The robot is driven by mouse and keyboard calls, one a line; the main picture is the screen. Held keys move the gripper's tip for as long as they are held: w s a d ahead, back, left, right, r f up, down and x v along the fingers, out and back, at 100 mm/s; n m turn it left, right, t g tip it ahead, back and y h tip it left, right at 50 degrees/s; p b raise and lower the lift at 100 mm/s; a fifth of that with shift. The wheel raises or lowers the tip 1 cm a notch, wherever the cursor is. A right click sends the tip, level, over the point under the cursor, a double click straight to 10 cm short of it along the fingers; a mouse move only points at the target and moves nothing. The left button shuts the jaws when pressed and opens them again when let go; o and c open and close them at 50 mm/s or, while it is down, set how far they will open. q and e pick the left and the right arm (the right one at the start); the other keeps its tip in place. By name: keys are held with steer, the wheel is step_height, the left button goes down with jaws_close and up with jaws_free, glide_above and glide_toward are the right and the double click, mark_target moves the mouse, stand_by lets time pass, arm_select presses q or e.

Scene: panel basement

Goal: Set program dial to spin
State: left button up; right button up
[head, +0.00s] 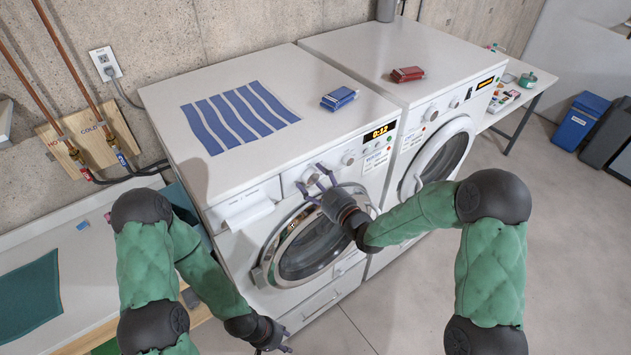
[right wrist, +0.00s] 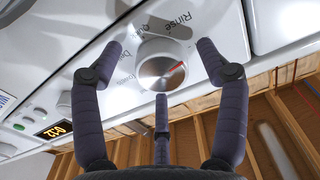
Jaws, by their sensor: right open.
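The program dial (head: 310,176) is a round silver knob on the front panel of the left washing machine (head: 222,160). In the right wrist view the dial (right wrist: 161,66) has a red mark toward its right side, and the words Rinse and Quick are readable around it; other labels are partly hidden. My right gripper (head: 312,177) is open at the dial; in the right wrist view its fingers (right wrist: 160,50) stand on either side of the knob, with contact unclear. My left gripper (head: 284,346) is low in front of the machine, away from the dial, its jaws unclear.
The washer's round door (head: 312,247) is closed below the dial. Open floor (head: 420,300) lies in front.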

steer(key=c, duration=1.1)
steer(key=shift+s+f, duration=0.1)
steer(key=shift+c, duration=0.2)
